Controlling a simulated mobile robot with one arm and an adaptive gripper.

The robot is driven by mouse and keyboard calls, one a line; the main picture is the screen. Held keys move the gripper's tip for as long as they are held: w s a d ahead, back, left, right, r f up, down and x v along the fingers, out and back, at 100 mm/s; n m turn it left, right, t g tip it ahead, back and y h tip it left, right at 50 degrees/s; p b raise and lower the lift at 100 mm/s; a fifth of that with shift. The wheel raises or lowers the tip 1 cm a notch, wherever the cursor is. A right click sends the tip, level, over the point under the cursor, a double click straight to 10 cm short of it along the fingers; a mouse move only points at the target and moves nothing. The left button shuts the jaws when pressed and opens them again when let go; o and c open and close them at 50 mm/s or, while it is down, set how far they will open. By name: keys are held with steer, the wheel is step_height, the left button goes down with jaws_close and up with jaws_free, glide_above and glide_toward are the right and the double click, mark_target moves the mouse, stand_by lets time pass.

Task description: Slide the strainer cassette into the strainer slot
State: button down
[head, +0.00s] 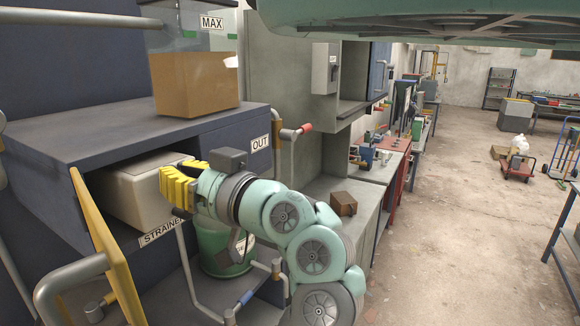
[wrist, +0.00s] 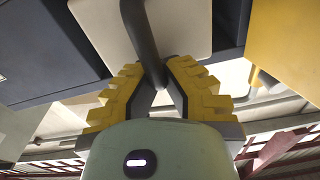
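The strainer cassette (head: 140,190) is a beige box. It sits partly in the strainer slot (head: 112,232), an opening in the dark blue cabinet marked with a STRAINER label. In the wrist view, the pale front face of the cassette (wrist: 187,22) bears a dark bar handle (wrist: 143,38). My gripper (head: 180,188) is at the front of the cassette. In the wrist view, its yellow fingers (wrist: 158,82) close in on both sides of the handle and appear shut on it. The inner end of the cassette is hidden inside the slot.
A yellow door (head: 108,250) stands open at the left of the slot. A green bucket (head: 222,245) stands below my arm. A clear tank (head: 195,80) with brown contents sits on the cabinet. A red-tipped handle (head: 297,131) juts out beside the OUT label.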

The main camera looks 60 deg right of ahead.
steer(key=shift+w+a+p, duration=0.15)
steer(key=shift+w+p, duration=0.15)
steer(key=shift+w, duration=0.85)
steer(key=shift+s+f+b, duration=0.1)
steer(key=shift+f+b, duration=0.55)
steer(key=shift+b, duration=0.15)
steer(key=shift+f+b, duration=0.25)
steer(key=shift+b, duration=0.1)
steer(key=c, duration=1.1)
jaws_free()
steer(key=shift+o, duration=0.2)
steer(key=s+d, duration=0.1)
steer(key=s, duration=1.1)
steer(key=shift+d+f, duration=0.15)
steer(key=shift+f, duration=0.2)
